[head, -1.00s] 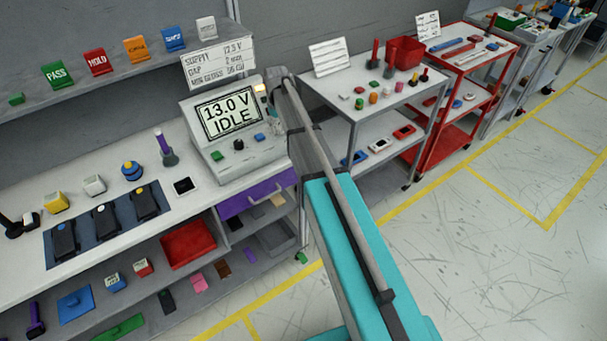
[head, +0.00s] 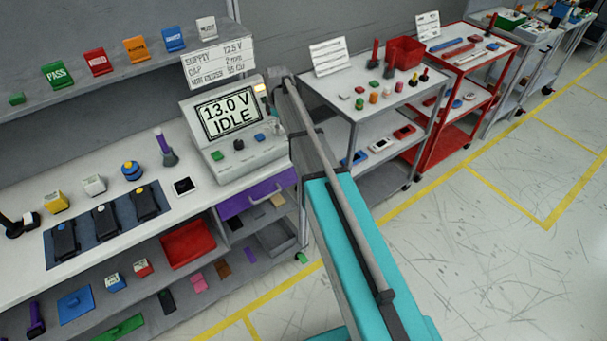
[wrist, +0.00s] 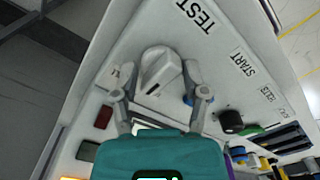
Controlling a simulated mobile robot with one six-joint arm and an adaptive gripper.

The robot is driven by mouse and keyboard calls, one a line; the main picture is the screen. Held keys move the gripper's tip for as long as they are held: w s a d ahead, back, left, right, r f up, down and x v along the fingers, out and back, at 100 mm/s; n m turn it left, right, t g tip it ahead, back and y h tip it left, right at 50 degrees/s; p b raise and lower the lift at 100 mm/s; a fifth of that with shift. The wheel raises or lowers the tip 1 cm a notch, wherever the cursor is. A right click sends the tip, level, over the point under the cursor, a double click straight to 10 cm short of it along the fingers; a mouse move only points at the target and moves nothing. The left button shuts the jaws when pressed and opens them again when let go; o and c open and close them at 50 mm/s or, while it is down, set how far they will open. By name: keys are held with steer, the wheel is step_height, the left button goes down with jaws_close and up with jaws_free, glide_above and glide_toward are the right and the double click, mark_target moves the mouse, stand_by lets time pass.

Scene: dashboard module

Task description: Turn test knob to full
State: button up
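The test knob (wrist: 160,72) is a pale grey knob with a raised grip bar, beside the TEST label in the wrist view. My gripper (wrist: 159,68) is open, one finger on each side of the knob. The right finger is very close to it; I cannot tell if they touch. The tester (head: 228,165) stands on the bench in the head view, its screen (head: 229,115) reading 13.0 V IDLE. In the head view my arm and the tester's edge hide most of the knob area.
A black knob (wrist: 231,121) and a blue button (wrist: 188,100) sit near my right finger. A card (head: 218,65) above the tester reads supply 12.5 V. A grey cart (head: 360,95) stands to the right of my arm. Open floor (head: 480,260) lies farther right.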

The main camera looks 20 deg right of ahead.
steer(key=shift+n, duration=0.7)
steer(key=shift+r+p, duration=0.4)
steer(key=shift+r, duration=0.05)
step_height(320, 180, up, 13)
steer(key=p, duration=1.3)
steer(key=s+f+m+b, duration=0.3)
steer(key=s+m, duration=0.3)
steer(key=s, duration=0.9)
steer(key=s+f+m+b, duration=0.4)
steer(key=s+m, duration=0.3)
steer(key=s, duration=0.8)
steer(key=shift+a, duration=0.3)
steer(key=w+r+n+p, duration=0.3)
steer(key=w, duration=1.2)
steer(key=w+r+n+p, duration=0.2)
steer(key=w+r+p, duration=0.2)
steer(key=w, duration=1)
steer(key=shift+w+d+n, duration=0.25)
steer(key=shift+w+n, duration=0.15)
